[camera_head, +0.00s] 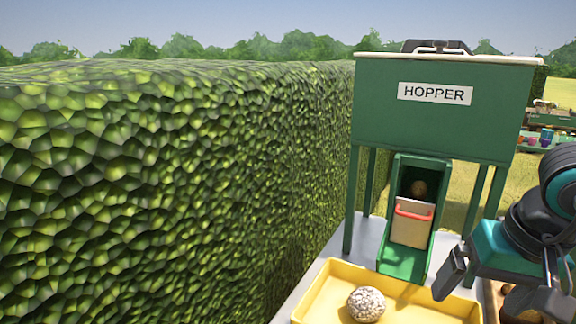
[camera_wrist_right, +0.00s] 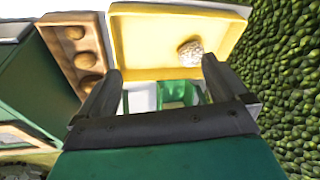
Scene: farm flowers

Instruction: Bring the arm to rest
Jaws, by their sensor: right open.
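My right gripper (camera_head: 498,290) is in the lower right of the head view, its two dark fingers spread apart with nothing between them. It is above and to the right of the yellow tray (camera_head: 452,304). In the right wrist view the open fingers (camera_wrist_right: 162,70) point toward the yellow tray (camera_wrist_right: 135,45). A speckled whitish ball (camera_head: 366,303) lies in the tray, clear of the fingers; it also shows in the wrist view (camera_wrist_right: 190,53). My left gripper is not in view.
The green hopper (camera_head: 440,105) stands behind the tray. Its chute holds a cream gate (camera_head: 411,229) with a red handle and a brown ball (camera_head: 419,187) behind it. A wooden tray with round hollows (camera_wrist_right: 70,45) is beside the yellow tray. A tall hedge (camera_head: 170,170) fills the left.

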